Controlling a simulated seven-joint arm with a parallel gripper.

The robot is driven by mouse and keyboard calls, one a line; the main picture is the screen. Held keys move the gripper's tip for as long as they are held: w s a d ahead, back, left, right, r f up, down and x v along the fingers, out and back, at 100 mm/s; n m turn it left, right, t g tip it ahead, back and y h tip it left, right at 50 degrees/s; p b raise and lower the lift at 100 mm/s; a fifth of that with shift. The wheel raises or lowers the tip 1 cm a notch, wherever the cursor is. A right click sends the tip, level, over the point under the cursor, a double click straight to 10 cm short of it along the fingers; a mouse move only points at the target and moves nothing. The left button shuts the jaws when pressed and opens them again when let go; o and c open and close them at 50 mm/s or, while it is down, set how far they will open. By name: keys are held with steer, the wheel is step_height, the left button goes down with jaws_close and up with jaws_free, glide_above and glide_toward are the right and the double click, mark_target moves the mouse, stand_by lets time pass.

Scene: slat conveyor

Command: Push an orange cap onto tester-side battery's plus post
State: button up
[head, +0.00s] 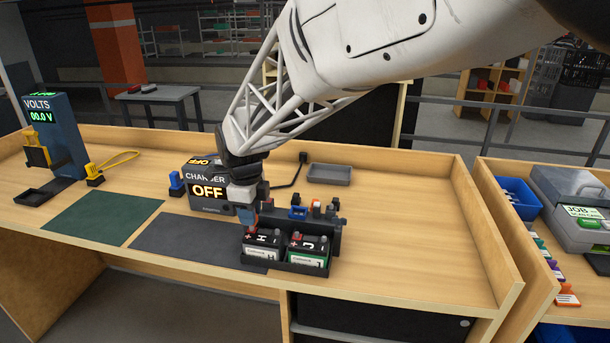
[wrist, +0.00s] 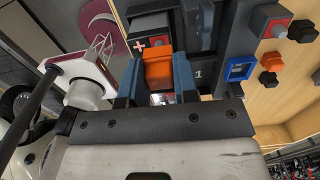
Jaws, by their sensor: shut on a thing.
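Two batteries stand side by side in a black tray (head: 290,268) in the head view. The left, tester-side battery (head: 263,244) has a dark top with a red plus mark; the right battery (head: 308,250) has a green-edged label. My gripper (head: 264,206) is above the left battery's back edge. In the wrist view my gripper (wrist: 157,80) has its blue fingers shut on an orange cap (wrist: 158,70). The cap is close to the battery's plus mark (wrist: 140,44). The plus post is not clearly seen, so I cannot tell whether the cap touches it.
The charger (head: 207,188) reading OFF stands behind left, the volts tester (head: 55,135) far left. A grey tray (head: 329,174) lies behind. The bench's right side is clear.

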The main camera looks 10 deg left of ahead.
steer(key=shift+f, duration=1.1)
steer(key=o, duration=1)
steer(key=shift+c, duration=0.2)
steer(key=shift+r, duration=3.9)
